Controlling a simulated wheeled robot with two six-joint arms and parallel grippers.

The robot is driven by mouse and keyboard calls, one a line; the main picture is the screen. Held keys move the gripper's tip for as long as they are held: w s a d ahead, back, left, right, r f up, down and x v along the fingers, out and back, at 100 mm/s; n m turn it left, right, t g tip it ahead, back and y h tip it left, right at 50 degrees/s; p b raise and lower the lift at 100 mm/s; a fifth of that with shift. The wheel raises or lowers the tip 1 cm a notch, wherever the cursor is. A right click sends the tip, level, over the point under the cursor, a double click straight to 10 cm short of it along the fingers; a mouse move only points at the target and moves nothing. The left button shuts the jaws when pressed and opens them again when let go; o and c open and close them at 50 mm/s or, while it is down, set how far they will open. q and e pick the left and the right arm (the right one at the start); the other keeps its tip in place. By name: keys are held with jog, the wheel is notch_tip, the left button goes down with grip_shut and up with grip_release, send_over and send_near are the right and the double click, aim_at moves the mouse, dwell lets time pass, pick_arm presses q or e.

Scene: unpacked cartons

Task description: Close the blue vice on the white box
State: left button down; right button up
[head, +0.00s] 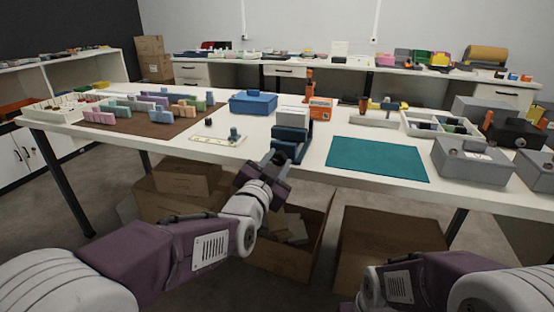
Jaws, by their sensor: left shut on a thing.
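The blue vice (291,146) stands at the front edge of the white table, near the middle of the head view. The white box (294,116) sits upright in the top of the vice, between its jaws; whether both jaws touch it cannot be made out. My left gripper (278,157) is at the near side of the vice, low at the table edge. It is shut on the vice's handle, which is mostly hidden by the fingers. My right arm shows at the lower right, but its gripper is out of view.
A teal mat (378,159) lies right of the vice, bare. A blue toolbox (253,102) and an orange box (320,108) stand behind. A small white tray (217,141) lies to the left. Grey cases (472,161) stand at right. Open cartons (312,236) are under the table.

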pick_arm(q)
jog(key=shift+f+m, duration=0.1)
jog(key=shift+m, duration=0.5)
jog(key=c, duration=1)
grip_release()
